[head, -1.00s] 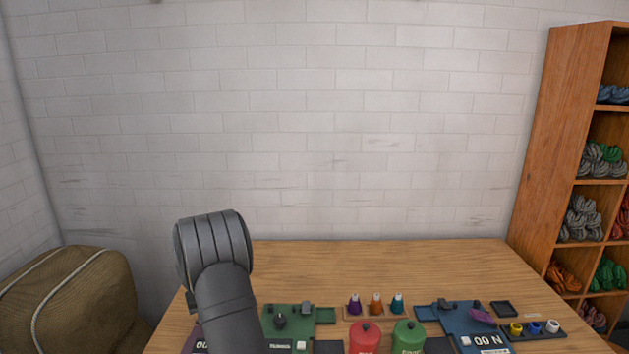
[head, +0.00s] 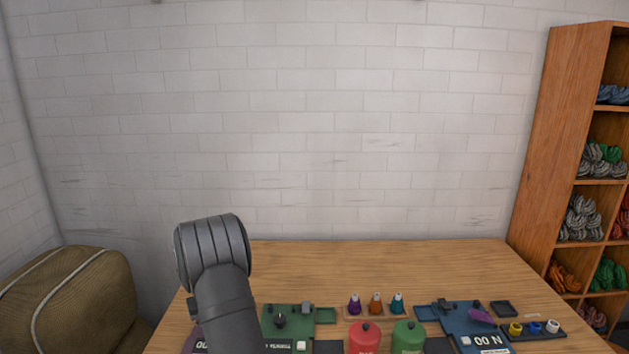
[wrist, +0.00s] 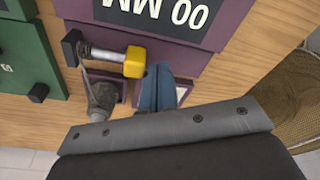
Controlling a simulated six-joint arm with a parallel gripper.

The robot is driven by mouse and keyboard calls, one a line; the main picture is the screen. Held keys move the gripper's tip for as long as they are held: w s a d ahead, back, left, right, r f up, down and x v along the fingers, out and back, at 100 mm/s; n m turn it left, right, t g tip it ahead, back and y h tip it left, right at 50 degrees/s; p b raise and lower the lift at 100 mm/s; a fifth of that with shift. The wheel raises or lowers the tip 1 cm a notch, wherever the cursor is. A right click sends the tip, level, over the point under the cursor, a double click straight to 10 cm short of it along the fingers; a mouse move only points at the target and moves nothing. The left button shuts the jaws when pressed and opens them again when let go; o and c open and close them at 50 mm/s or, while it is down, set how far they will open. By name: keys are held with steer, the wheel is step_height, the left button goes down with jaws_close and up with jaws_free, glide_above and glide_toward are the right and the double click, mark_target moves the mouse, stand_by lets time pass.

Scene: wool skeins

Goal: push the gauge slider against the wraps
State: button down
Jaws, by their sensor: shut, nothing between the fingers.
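In the wrist view, a purple gauge unit (wrist: 195,25) has a dark display reading "00 MM". A yellow slider block (wrist: 135,62) sits at the right end of a short metal rod (wrist: 105,54). A black end block (wrist: 71,47) stands at the rod's left end.
A grey, rounded item (wrist: 102,98) lies below the rod. A green unit (wrist: 25,50) stands to its left. In the head view, red (head: 364,338) and green (head: 408,337) canisters and a blue unit (head: 475,322) stand to the right; the table's rear (head: 370,265) is clear.

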steer(key=shift+d, duration=0.1)
steer(key=shift+d, duration=2.15)
steer(key=shift+a+r, duration=0.1)
steer(key=shift+a, duration=0.1)
step_height(320, 180, up, 8)
steer(key=shift+f, duration=0.2)
step_height(320, 180, down, 8)
steer(key=shift+r, duration=0.1)
stand_by(0.4)
steer(key=shift+r, duration=0.1)
